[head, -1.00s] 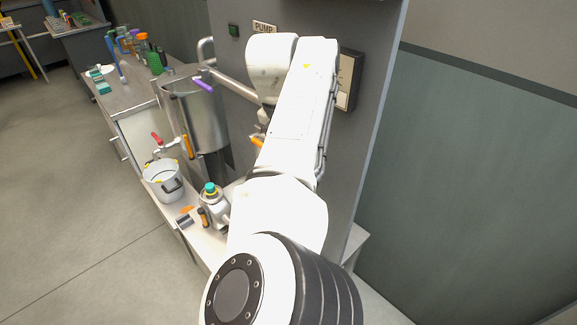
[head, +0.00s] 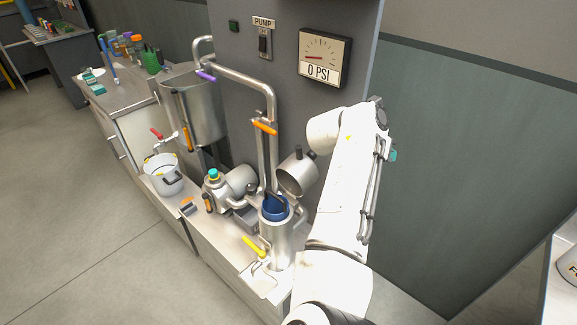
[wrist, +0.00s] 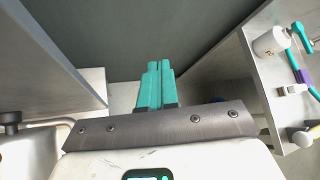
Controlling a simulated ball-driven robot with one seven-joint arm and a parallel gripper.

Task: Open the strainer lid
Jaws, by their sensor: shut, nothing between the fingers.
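The strainer is an upright steel cylinder (head: 277,240) with a blue basket (head: 274,207) showing in its open top, in the head view. Its steel lid (head: 297,174), with a dark knob, stands tilted up at the back right of the rim, clear of the opening. The teal fingers of my gripper (wrist: 155,84) are together with nothing between them in the wrist view. In the head view, my gripper is mostly hidden behind my arm, to the right of the strainer and apart from the lid; only a bit of teal shows.
A steel pipe with an orange-handled valve (head: 265,127) rises behind the strainer. A pressure gauge (head: 323,58) reading 0 PSI is on the grey panel. A yellow handle (head: 255,246) sits low at the strainer's front. A tank (head: 195,108) and pot (head: 162,174) stand left.

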